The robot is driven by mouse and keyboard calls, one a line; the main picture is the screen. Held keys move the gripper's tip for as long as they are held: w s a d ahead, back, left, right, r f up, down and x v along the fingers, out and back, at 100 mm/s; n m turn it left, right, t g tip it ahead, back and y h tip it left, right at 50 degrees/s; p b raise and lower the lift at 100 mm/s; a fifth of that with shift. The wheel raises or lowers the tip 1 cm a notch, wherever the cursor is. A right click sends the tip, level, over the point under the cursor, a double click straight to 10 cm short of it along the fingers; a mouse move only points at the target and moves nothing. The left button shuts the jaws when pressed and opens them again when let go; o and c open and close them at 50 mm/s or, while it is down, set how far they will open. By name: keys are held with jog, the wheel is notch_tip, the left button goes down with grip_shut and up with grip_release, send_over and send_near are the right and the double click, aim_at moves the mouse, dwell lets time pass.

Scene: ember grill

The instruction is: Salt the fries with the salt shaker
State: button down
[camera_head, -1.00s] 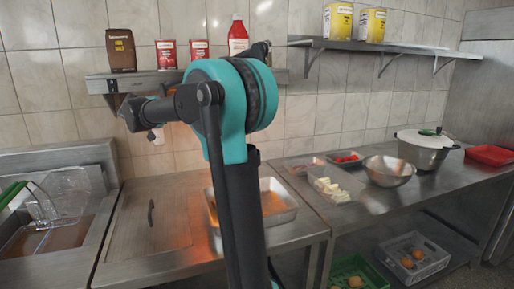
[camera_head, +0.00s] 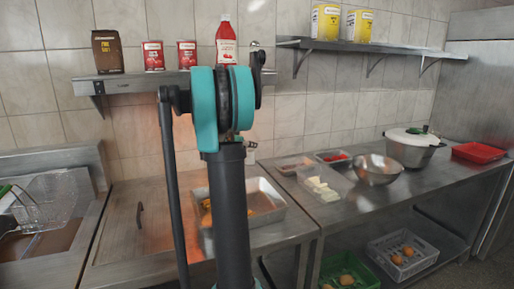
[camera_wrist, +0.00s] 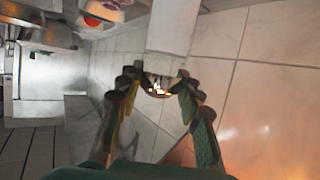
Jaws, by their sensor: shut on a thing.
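In the wrist view my gripper (camera_wrist: 158,92) has its fingers closed around a small round shiny thing (camera_wrist: 158,84) with bright white glints, which looks like the salt shaker. Only its end shows, and its tilt cannot be told. In the head view my gripper and what it holds are hidden behind my arm. A metal tray (camera_head: 283,212) stands on the counter behind my arm, with orange pieces (camera_head: 262,201) in it that may be the fries. My arm covers part of the tray.
A fryer basket (camera_head: 52,193) is at the left. A wall shelf (camera_head: 135,84) holds a brown bag (camera_head: 107,50), red cans (camera_head: 153,56) and a red bottle (camera_head: 227,40). On the right counter stand a metal bowl (camera_head: 377,170), a lidded pot (camera_head: 411,152) and a red tray (camera_head: 478,152).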

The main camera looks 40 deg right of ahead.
jog(key=shift+m+g, duration=0.4)
jog(key=shift+g, duration=0.1)
jog(key=d+f, duration=0.1)
jog(key=s+f, duration=0.1)
jog(key=f, duration=0.1)
jog(key=s+d+f, duration=0.1)
jog(key=shift+s+d+f, duration=0.15)
jog(key=shift+d+f, duration=0.15)
jog(key=shift+f, duration=0.1)
jog(key=shift+r, duration=0.15)
